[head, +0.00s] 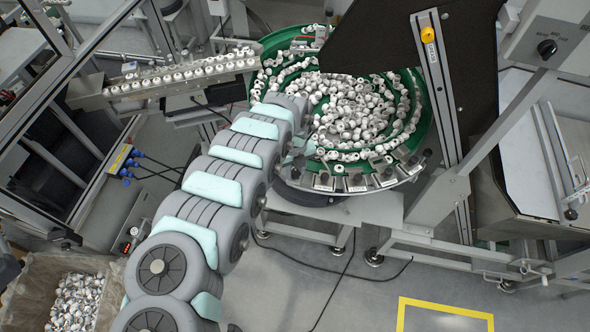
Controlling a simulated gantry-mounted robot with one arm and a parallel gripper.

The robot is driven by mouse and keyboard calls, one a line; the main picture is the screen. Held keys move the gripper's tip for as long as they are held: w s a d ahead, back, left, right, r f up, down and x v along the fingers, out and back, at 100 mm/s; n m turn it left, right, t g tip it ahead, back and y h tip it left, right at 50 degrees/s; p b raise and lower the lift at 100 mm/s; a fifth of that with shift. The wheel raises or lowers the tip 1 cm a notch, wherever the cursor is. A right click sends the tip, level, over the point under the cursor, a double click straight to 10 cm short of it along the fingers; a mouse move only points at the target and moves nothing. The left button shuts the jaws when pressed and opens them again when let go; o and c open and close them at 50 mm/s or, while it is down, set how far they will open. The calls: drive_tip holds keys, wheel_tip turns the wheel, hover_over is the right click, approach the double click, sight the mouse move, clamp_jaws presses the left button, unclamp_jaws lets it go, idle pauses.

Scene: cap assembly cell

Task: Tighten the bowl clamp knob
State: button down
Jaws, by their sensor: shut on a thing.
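The green feeder bowl (425,125) is full of white caps and stands at the centre. Clamps with small dark knobs line its front rim, such as this clamp knob (358,181). My arm reaches from the lower left to the bowl's left front side. My gripper (297,164) is small and low at the rim there, partly hidden by my wrist. It is shut on a clamp knob, which the gripper and wrist cover. How tight the knob is cannot be seen.
A feed rail (180,77) with a row of caps runs left from the bowl. A dark panel and a grey post (440,90) with a yellow button stand close on the right. A box of caps (75,302) is at the lower left. Cables lie on the floor.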

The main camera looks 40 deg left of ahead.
sight(295, 173)
idle(0.4)
drive_tip(key=c, duration=1)
unclamp_jaws()
drive_tip(key=shift+c, duration=0.2)
drive_tip(key=shift+r, duration=0.1)
wheel_tip(295, 173, up, 11)
drive_tip(key=b, duration=0.1)
drive_tip(key=shift+f, duration=0.2)
